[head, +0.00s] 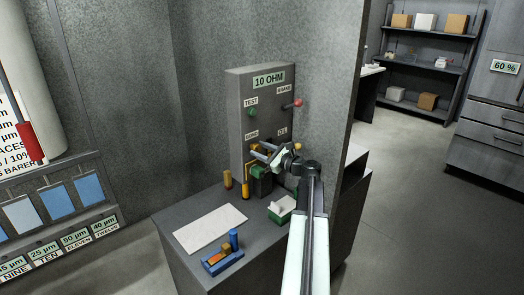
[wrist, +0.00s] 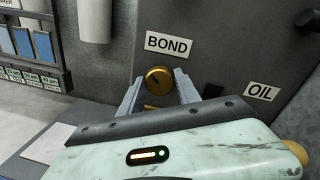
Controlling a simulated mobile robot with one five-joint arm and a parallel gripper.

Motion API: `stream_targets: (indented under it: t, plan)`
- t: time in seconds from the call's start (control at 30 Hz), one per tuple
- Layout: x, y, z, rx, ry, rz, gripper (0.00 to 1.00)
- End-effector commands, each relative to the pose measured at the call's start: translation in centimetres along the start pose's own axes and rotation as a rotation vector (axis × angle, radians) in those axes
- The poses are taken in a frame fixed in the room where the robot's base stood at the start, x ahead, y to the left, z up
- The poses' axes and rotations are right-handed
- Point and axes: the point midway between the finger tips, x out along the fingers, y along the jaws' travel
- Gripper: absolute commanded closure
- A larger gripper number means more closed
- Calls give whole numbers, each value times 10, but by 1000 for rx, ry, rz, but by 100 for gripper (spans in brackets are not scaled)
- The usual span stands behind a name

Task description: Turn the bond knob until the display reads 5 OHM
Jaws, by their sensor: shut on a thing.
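The bond knob (wrist: 158,80) is a round brass knob with a dark slot, under the BOND label (wrist: 170,43) in the wrist view. My gripper (head: 262,152) is at the grey panel (head: 238,112), its two fingers on either side of the knob and shut on it. In the head view the fingers and arm partly hide the knob. The display (head: 268,80) at the top of the panel reads 10 OHM.
The bench below holds a white sheet (head: 210,229), a blue-and-yellow block piece (head: 221,261) and a green-and-white box (head: 281,209). A wall edge stands at right.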

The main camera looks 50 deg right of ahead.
Motion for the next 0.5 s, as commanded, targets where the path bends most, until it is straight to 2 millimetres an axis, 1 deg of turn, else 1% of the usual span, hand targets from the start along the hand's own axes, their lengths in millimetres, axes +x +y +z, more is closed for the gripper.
stream_targets:
  t: [0.03, 0.4, 0.43, 0.47, 0.5]
  plan:
    - [0, 2, -1, 0, 3, 7, 100]
    - [0, 2, -1, 2, 3, 6, 100]
    - [0, 2, -1, 1, 3, 6, 52]
    - [0, 2, -1, 1, 3, 6, 44]
    - [0, 2, -1, 2, 3, 5, 39]
